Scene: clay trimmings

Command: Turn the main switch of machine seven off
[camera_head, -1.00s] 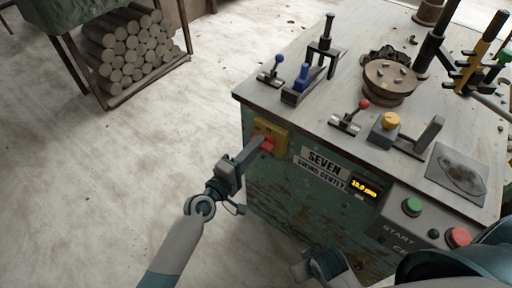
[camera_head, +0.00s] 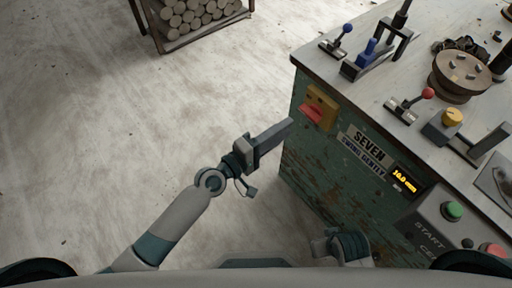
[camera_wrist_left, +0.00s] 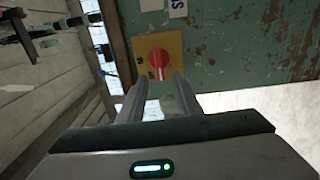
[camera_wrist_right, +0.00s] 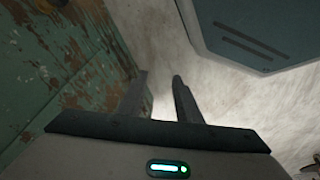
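Machine seven (camera_head: 335,170) is a worn green cabinet with a "SEVEN" label. Its main switch is a red knob (camera_head: 312,113) on a yellow plate (camera_head: 325,98), on the cabinet's side near the top left corner. The knob also shows in the left wrist view (camera_wrist_left: 158,63), just beyond the fingertips; its small markings are too blurred to read. My left gripper (camera_head: 288,126) is in front of and slightly below the switch, apart from it, open and empty. My right gripper (camera_wrist_right: 160,85) is open and empty, low beside the green cabinet.
The display (camera_head: 404,180) is lit. A green button (camera_head: 453,210) and a red button (camera_head: 491,250) sit on a grey box at the right. Levers and a round wheel (camera_head: 462,76) stand on the top. A log rack (camera_head: 195,20) is at the back. Floor to the left is clear.

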